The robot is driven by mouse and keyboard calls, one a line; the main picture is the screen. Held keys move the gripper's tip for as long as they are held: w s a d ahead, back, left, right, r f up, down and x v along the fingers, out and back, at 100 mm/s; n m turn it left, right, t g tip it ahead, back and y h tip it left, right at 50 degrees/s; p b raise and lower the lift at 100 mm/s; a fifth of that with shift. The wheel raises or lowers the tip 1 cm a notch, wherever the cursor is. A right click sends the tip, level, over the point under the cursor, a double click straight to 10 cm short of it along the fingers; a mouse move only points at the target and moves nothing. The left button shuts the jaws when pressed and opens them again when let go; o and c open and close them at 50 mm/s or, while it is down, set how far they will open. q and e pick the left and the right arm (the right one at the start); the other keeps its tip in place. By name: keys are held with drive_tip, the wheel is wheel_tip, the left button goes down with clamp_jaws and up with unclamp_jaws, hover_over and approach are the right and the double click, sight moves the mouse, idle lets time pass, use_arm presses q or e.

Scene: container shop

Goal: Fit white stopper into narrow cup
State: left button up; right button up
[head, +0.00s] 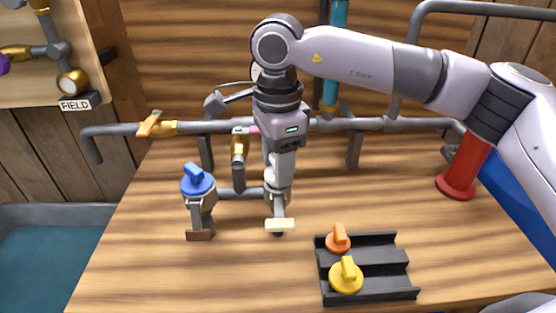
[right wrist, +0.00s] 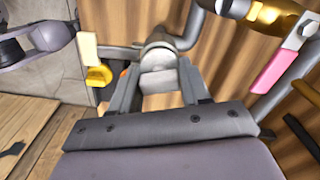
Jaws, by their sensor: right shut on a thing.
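My right gripper (head: 279,178) points straight down at the table's middle. It is shut on a pale thing, taken as the white stopper, which shows between the fingers in the right wrist view (right wrist: 158,80). Directly below is a grey pipe-end cup (head: 278,196) with a cream block (head: 280,224) at its foot, taken as the narrow cup. The fingers hide the cup's mouth, so I cannot tell whether the stopper is inside it or just above. The cream block also shows in the right wrist view (right wrist: 88,50). My left gripper is not in view.
A blue-handled stopper (head: 198,182) sits on a similar grey fitting to the left. A black tray (head: 370,294) at front right holds an orange stopper (head: 338,238) and a yellow stopper (head: 346,276). Grey pipes (head: 330,124) run behind; a red post (head: 462,170) stands right.

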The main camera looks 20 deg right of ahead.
use_arm(q)
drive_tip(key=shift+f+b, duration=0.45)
drive_tip(key=shift+b, duration=0.05)
use_arm(e)
drive_tip(key=shift+f, duration=0.65)
drive_tip(key=o, duration=1.1)
drive_tip(key=shift+r, duration=0.45)
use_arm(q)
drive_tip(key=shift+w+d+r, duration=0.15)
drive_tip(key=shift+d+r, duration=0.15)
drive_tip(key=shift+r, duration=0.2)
use_arm(e)
drive_tip(key=shift+r, duration=3.15)
